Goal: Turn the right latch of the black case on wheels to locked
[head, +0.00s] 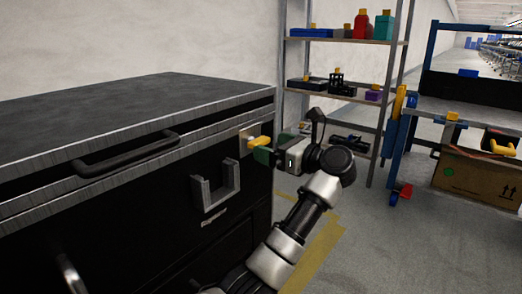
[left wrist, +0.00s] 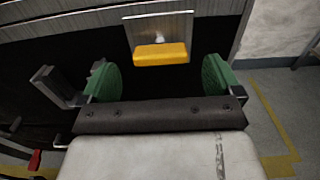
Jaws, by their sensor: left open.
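The black case (head: 130,195) with metal edges fills the left of the head view. Its right latch is a yellow handle (head: 258,142) on a metal plate (head: 245,134) near the front right corner, below the lid seam. In the left wrist view the yellow handle (left wrist: 161,54) lies crosswise below the middle of its plate (left wrist: 158,28). My left gripper (head: 264,155) is open at the latch. In the wrist view its green finger pads (left wrist: 159,78) stand wide apart, one to each side of the handle, with nothing held between them. My right gripper is not in view.
A dark bar handle (head: 125,154) and a grey bracket (head: 215,184) stick out from the case front. A shelf rack (head: 345,41) with small items stands behind my gripper. A blue-framed bench (head: 430,106) and a cardboard box (head: 475,177) are at the right. Grey floor is open between.

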